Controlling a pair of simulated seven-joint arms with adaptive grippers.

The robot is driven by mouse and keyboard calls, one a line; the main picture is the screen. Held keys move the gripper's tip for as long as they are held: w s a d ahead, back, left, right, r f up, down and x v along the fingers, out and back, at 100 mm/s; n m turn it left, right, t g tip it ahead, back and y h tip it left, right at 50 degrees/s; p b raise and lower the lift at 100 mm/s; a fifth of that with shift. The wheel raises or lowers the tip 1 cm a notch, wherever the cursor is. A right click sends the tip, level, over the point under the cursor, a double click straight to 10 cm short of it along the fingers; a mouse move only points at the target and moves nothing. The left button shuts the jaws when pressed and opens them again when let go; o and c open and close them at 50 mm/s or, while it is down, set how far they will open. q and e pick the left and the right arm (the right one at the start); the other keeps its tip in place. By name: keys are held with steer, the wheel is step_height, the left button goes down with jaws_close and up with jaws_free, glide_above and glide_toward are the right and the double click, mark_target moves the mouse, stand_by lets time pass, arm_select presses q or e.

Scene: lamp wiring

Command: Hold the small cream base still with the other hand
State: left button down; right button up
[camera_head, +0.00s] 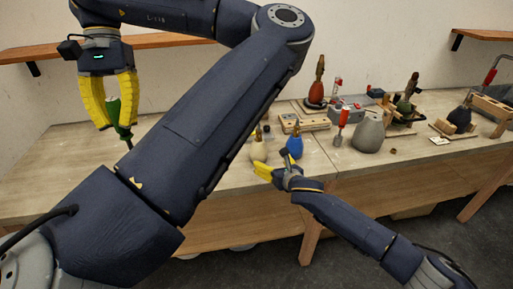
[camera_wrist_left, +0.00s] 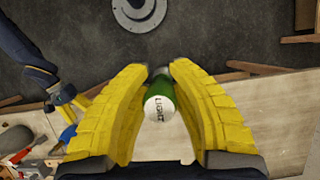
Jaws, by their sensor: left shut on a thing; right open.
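My left gripper (camera_head: 116,126) is shut on a green screwdriver (camera_head: 114,109) with a dark shaft pointing down, above the left part of the table. In the left wrist view the screwdriver's green handle (camera_wrist_left: 157,90) sits between the yellow fingers, its pale end marked "LIGHT". My right gripper (camera_head: 265,171) is open at the table's front edge, just in front of a small cream rounded piece (camera_head: 259,151), which looks like the cream base. My left arm and the right gripper partly cover that piece. I cannot tell whether the right fingers touch it.
A grey lamp body (camera_head: 369,134), a red-handled tool (camera_head: 342,122) and a wooden block with holes (camera_head: 303,122) stand further right. The table's left part (camera_head: 50,165) is clear.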

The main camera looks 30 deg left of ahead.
mark_target(262, 156)
steer(key=shift+a+f, duration=0.15)
steer(key=shift+a, duration=0.35)
steer(key=shift+x, duration=4.6)
steer(key=c, duration=1.1)
steer(key=shift+c, duration=0.8)
